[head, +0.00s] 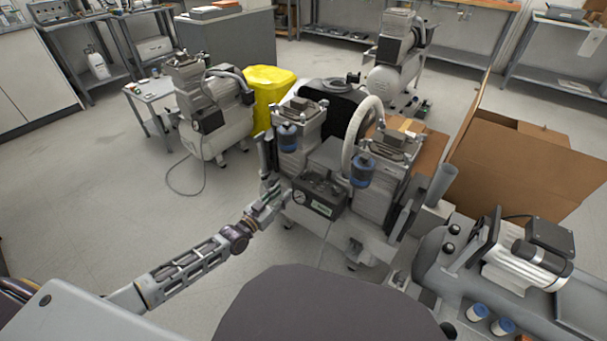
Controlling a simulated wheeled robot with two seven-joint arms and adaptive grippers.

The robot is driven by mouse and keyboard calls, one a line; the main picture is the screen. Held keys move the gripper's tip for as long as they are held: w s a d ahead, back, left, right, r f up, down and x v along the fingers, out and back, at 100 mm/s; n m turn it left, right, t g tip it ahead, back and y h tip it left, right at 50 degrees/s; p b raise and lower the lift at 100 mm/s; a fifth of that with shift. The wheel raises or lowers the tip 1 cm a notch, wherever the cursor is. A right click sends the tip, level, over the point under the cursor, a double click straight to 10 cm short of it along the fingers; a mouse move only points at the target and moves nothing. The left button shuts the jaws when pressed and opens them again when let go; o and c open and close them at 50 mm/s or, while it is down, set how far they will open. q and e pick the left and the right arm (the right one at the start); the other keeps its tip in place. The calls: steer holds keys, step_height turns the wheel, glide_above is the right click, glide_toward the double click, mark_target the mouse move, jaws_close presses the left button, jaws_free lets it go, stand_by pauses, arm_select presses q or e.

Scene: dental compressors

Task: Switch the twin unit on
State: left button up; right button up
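The twin unit (375,200) stands in the middle of the head view, with two grey pump heads, two blue-capped filters and a thick pale hose. On its front left is a dark control box (318,196) with a round gauge and a small label. My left gripper (272,203) is just left of this box, close to the gauge side. Whether it touches the box cannot be told. Its fingers are small and blend with the metal behind, so their opening is unclear. The switch itself is not clear to see. My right gripper is not in view.
A single compressor (205,115) stands at the left by a yellow bin (266,88). Another compressor (393,65) is behind. An open cardboard box (520,165) and a large horizontal machine (520,260) crowd the right. The floor at left is mostly clear, with a thin cable.

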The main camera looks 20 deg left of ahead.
mark_target(301, 176)
arm_select(q)
steer(key=shift+w+d, duration=0.1)
steer(key=shift+w, duration=0.1)
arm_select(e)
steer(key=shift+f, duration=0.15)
arm_select(q)
steer(key=b+x, duration=0.3)
steer(key=x, duration=0.4)
steer(key=shift+b+x, duration=0.7)
steer(key=shift+x, duration=0.95)
steer(key=shift+b+x, duration=0.65)
steer(key=shift+x, duration=0.8)
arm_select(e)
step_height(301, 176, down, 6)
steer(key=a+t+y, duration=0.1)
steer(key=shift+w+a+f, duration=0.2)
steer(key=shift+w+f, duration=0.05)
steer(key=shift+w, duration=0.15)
arm_select(q)
steer(key=shift+w, duration=0.1)
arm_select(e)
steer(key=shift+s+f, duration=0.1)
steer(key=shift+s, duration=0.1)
arm_select(q)
jaws_close()
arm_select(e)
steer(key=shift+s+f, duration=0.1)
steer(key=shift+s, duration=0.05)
